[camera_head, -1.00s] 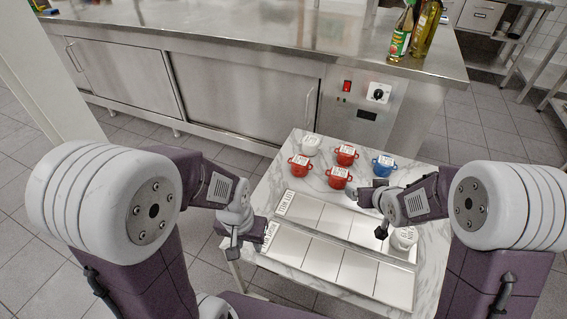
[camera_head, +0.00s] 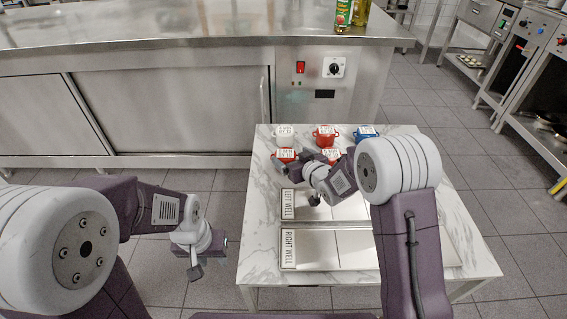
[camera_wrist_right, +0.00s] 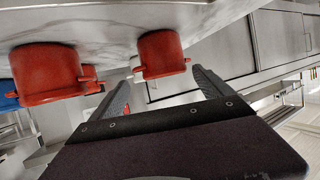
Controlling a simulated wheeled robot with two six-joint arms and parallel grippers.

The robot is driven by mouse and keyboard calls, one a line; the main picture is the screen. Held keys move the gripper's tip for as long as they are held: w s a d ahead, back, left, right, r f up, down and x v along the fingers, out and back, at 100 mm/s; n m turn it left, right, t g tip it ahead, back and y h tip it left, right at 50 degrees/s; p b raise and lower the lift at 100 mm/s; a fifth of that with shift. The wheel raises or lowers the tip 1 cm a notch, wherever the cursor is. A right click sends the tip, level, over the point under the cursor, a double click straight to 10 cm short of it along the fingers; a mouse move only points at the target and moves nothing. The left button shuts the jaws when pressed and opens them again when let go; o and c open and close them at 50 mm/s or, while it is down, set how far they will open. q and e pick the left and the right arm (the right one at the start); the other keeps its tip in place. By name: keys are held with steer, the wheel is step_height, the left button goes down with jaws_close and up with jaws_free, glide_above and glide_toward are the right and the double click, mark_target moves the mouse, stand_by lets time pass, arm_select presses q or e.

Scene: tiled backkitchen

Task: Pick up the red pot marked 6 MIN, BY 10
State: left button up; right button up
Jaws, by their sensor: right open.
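Red pots with white lid labels stand on the marble table. One red pot (camera_head: 325,136) is in the back row, another (camera_head: 284,156) is front left, and a third (camera_head: 332,154) is partly behind my right wrist. The label writing is too small to read, so I cannot tell which says 6 MIN, BY 10. My right gripper (camera_head: 315,199) is open, just in front of the pots. In the right wrist view, a red pot (camera_wrist_right: 161,54) shows beyond the open fingers (camera_wrist_right: 160,90), and another red pot (camera_wrist_right: 46,74) is left. My left gripper (camera_head: 194,268) hangs left of the table.
A white pot (camera_head: 284,134) and a blue pot (camera_head: 364,132) flank the back red pot. The LEFT WELL tray (camera_head: 289,203) and RIGHT WELL tray (camera_head: 288,249) lie in front. A steel counter (camera_head: 180,105) stands behind the table (camera_head: 262,195).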

mark_target(282, 153)
steer(key=shift+x, duration=0.85)
steer(key=w+a+f+b, duration=0.2)
steer(key=w, duration=0.1)
steer(key=shift+w+a+f+b, duration=0.1)
steer(key=shift+a+f+b, duration=0.1)
steer(key=shift+f+b, duration=0.15)
steer(key=shift+w+a, duration=0.1)
steer(key=shift+w, duration=0.15)
arm_select(q)
step_height(282, 153, down, 3)
steer(key=shift+f, duration=0.1)
arm_select(e)
steer(key=shift+r, duration=0.1)
steer(key=c, duration=1.8)
